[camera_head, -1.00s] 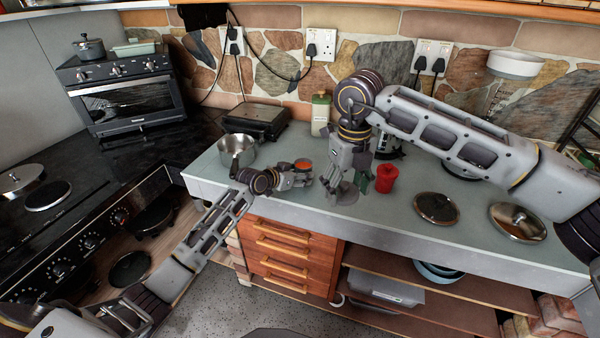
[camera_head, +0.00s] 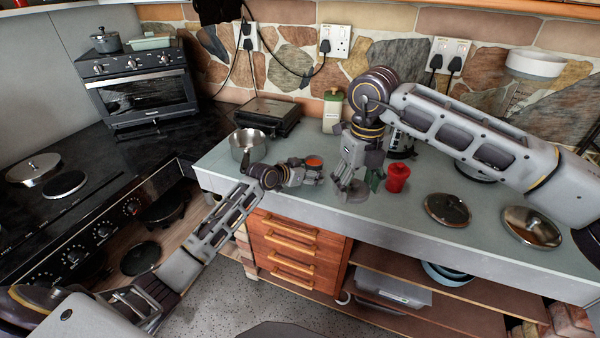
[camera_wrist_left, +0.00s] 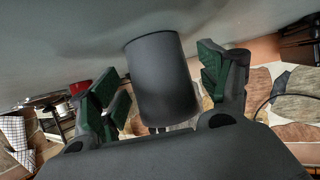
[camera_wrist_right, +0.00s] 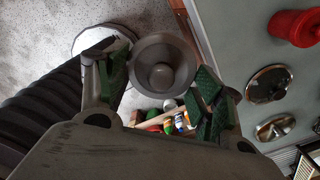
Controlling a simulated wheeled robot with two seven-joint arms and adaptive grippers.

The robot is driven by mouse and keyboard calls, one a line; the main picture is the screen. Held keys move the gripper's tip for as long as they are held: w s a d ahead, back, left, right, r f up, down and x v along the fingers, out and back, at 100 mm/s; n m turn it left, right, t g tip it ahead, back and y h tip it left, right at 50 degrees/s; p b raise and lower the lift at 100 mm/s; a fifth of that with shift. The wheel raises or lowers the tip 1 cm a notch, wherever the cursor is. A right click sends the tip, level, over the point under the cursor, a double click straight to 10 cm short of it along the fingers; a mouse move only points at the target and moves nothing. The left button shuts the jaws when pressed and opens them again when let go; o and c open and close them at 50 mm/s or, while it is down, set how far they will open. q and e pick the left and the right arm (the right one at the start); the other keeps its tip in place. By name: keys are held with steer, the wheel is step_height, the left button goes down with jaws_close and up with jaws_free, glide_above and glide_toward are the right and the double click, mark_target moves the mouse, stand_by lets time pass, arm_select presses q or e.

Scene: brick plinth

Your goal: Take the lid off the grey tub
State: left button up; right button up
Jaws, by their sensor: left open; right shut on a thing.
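The grey tub (camera_wrist_left: 162,85) is a plain dark cylinder. It stands on the counter between the fingers of my left gripper (camera_wrist_left: 165,85), which is open around it. In the head view the tub's open top (camera_head: 314,162) shows orange inside, and my left gripper (camera_head: 300,175) partly hides its side. My right gripper (camera_head: 355,185) is shut on the round grey lid (camera_wrist_right: 162,78), with a knob at its middle. The lid is apart from the tub, to its right, near the counter's front edge.
A red tub (camera_head: 397,178) stands just right of my right gripper. Two pan lids (camera_head: 447,210) (camera_head: 532,227) lie further right on the counter (camera_head: 420,240). A metal saucepan (camera_head: 248,147) stands on the left, and a bottle (camera_head: 334,112) behind.

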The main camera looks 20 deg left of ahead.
arm_select(q)
steer(key=shift+v, duration=6)
